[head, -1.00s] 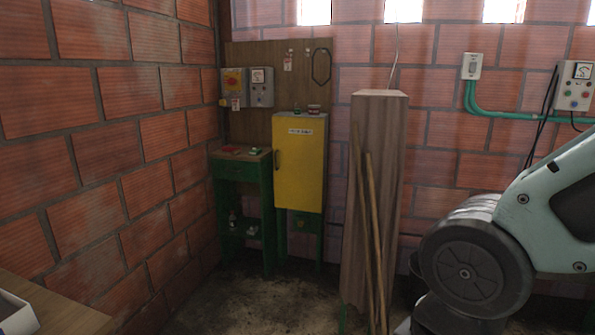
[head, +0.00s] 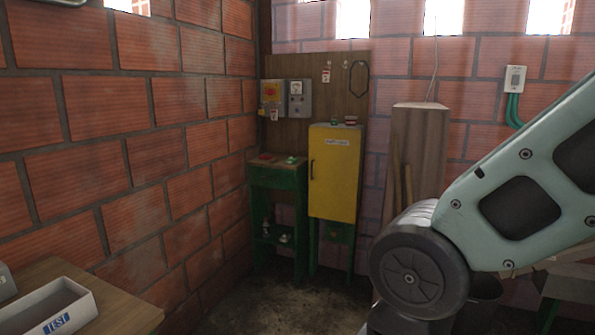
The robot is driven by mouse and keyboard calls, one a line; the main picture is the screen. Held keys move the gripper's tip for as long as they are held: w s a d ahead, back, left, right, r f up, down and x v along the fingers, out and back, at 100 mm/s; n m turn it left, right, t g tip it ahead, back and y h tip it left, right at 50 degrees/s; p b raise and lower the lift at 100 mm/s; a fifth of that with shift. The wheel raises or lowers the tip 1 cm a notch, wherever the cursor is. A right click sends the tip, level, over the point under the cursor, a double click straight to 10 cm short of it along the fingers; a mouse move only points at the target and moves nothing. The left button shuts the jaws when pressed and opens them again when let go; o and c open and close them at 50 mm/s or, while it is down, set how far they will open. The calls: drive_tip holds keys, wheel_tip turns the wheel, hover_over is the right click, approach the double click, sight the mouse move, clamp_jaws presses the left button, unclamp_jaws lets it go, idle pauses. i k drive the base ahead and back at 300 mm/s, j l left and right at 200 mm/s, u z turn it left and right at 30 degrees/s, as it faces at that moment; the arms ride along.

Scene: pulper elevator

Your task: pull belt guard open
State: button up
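I cannot make out a belt guard in this view. My gripper is outside the picture; only the pale green links and dark round joint of my arm show at the right, and they hide part of the wall and floor there.
A yellow cabinet (head: 334,174) with its door shut stands by the back wall, beside a green stand (head: 280,180). A tall wooden box (head: 419,148) stands right of it. A wooden table (head: 128,304) with a grey tray (head: 84,312) is at lower left. Floor between is clear.

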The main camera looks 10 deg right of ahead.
sight(333, 152)
drive_tip(key=i, duration=1.95)
drive_tip(key=i+z, duration=0.2)
drive_tip(key=i, duration=0.35)
drive_tip(key=i+j+z, duration=0.15)
drive_tip(key=i, duration=0.35)
drive_tip(key=i+j+z, duration=0.2)
drive_tip(key=i, duration=0.35)
